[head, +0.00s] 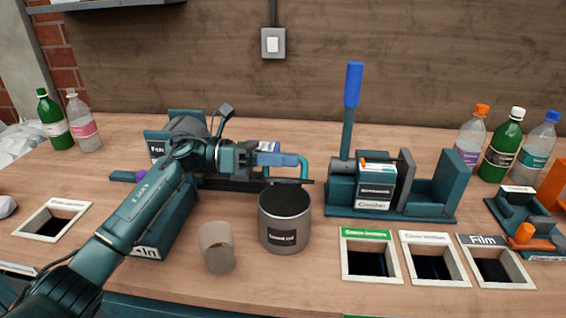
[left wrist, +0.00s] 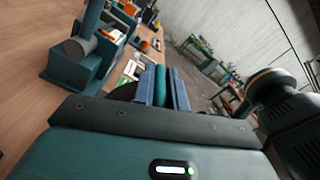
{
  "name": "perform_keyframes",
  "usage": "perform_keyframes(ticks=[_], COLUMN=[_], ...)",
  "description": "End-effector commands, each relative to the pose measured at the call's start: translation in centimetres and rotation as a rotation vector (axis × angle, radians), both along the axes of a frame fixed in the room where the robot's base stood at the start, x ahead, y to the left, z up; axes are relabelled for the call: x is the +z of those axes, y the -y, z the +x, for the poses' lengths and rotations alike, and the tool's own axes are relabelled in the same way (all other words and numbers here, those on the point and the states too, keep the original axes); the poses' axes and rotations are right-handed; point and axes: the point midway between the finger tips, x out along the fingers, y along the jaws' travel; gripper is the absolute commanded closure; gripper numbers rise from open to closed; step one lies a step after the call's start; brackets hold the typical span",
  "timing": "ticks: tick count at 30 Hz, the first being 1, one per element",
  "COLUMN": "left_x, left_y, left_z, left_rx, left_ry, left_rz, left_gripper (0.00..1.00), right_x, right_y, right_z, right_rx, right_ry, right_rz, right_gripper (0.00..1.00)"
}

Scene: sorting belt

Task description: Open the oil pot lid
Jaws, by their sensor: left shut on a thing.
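The oil pot (head: 284,232) is a grey cylinder with a dark label, standing upright on the bench. Its dark inside shows from above. The lid (head: 292,181) is a thin dark disc with a teal handle (head: 306,168), seen nearly edge-on at the pot's back rim. I cannot tell if it touches the rim. My left gripper (head: 296,160) is shut on the lid's handle. In the left wrist view the teal handle (left wrist: 160,86) sits between the blue fingers, with part of the dark lid (left wrist: 121,92) beside them. My right gripper is not in view.
A beige cup (head: 216,247) stands left of the pot. The teal crusher (head: 390,209) with a blue-gripped lever is right of it. Framed bench openings (head: 371,232) lie at front right. Bottles (head: 503,146) stand at both sides. Some wood in front of the pot is clear.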

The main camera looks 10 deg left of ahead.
Motion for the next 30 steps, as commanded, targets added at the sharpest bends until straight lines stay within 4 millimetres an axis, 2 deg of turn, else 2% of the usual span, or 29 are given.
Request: perform_keyframes(ticks=[14, 15, 21, 30], left_x=[0.15, 0.15, 0.1, 0.02], left_y=[-0.06, -0.06, -0.03, -0.31], left_z=[0.2, 0.21, 0.16, 0.15], left_rx=[0.003, 0.003, 0.002, 0.002], left_ry=[-0.013, -0.013, -0.013, -0.014], left_rz=[-0.004, -0.004, -0.002, -0.001], left_gripper=[1.0, 0.83, 0.66, 0.66], right_x=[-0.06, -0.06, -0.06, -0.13], right_y=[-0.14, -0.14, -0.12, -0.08], right_z=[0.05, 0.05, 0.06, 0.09], right_rx=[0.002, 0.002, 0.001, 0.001], right_ry=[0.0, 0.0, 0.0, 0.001], right_rz=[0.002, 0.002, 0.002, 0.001], right_gripper=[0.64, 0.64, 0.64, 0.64])
